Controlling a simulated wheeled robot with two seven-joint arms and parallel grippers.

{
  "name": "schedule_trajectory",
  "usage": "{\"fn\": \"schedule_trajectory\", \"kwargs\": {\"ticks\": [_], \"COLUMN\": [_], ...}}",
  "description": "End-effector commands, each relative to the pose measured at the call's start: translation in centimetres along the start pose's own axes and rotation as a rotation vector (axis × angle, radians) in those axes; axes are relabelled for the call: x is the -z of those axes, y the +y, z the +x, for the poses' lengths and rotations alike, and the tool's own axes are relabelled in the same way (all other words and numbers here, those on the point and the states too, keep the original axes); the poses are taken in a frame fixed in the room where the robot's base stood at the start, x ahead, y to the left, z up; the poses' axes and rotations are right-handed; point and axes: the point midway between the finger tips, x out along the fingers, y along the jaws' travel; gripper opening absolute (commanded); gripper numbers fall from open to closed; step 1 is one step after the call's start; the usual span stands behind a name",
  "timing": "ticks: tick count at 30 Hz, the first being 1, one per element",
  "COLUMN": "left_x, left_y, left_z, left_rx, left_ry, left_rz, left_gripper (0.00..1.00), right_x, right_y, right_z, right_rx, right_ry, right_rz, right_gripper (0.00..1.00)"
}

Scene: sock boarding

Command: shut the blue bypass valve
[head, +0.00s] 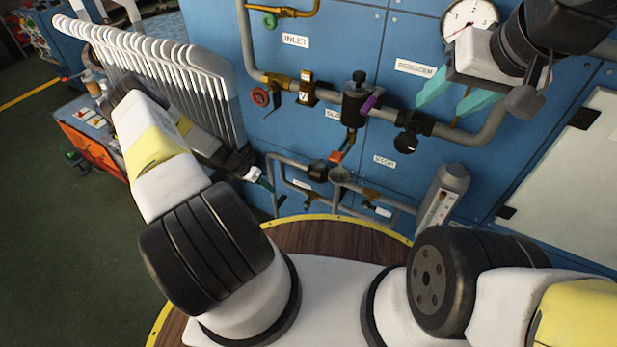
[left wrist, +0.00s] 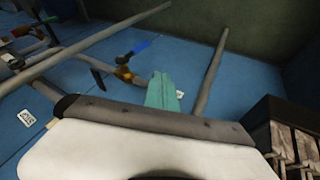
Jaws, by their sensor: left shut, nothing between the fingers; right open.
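In the left wrist view a blue lever handle (left wrist: 137,48) sits at a brass valve body (left wrist: 124,73) on a grey pipe, angled up to the right. My left gripper (left wrist: 162,90) is shut and empty, its teal fingers just right of and below that valve, with no clear contact. In the head view my left gripper (head: 266,183) is low by the pipes at the panel's left; I cannot make out the blue handle there, and the arm and gripper cover part of that area. My right gripper (head: 456,97) is open and empty before the panel's upper right, below the gauge.
The blue panel (head: 330,45) carries pipes, a red handwheel (head: 261,97), a green handwheel (head: 270,21), a black-bodied fitting (head: 356,105) and a round gauge (head: 469,20). A grey cylinder (head: 441,195) is at lower right.

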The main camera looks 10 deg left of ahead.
Motion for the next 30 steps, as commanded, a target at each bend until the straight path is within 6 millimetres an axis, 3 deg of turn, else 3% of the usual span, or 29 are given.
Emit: {"fn": "schedule_trajectory", "kwargs": {"ticks": [1, 6, 11, 23, 30], "left_x": [-0.9, -2.2, -2.2, -2.0, -1.9], "left_y": [-0.2, -0.4, -0.3, -0.2, 2.5], "left_z": [1.3, 3.2, 4.9, 13.1, 14.7], "left_rx": [-0.009, -0.018, -0.02, -0.019, -0.02], "left_ry": [0.013, 0.032, 0.032, 0.03, 0.031], "left_rz": [-0.01, -0.014, -0.015, -0.014, -0.013], "left_gripper": [0.0, 0.0, 0.0, 0.0, 0.0], "right_x": [0.0, 0.0, 0.0, 0.0, 0.0], "right_y": [0.0, 0.0, 0.0, 0.0, 0.0], "right_z": [0.0, 0.0, 0.0, 0.0, 0.0], "right_rx": [0.0, 0.0, 0.0, 0.0, 0.0], "right_ry": [0.0, 0.0, 0.0, 0.0, 0.0], "right_rz": [0.0, 0.0, 0.0, 0.0, 0.0], "right_gripper": [0.55, 0.55, 0.55, 0.55, 0.55]}}
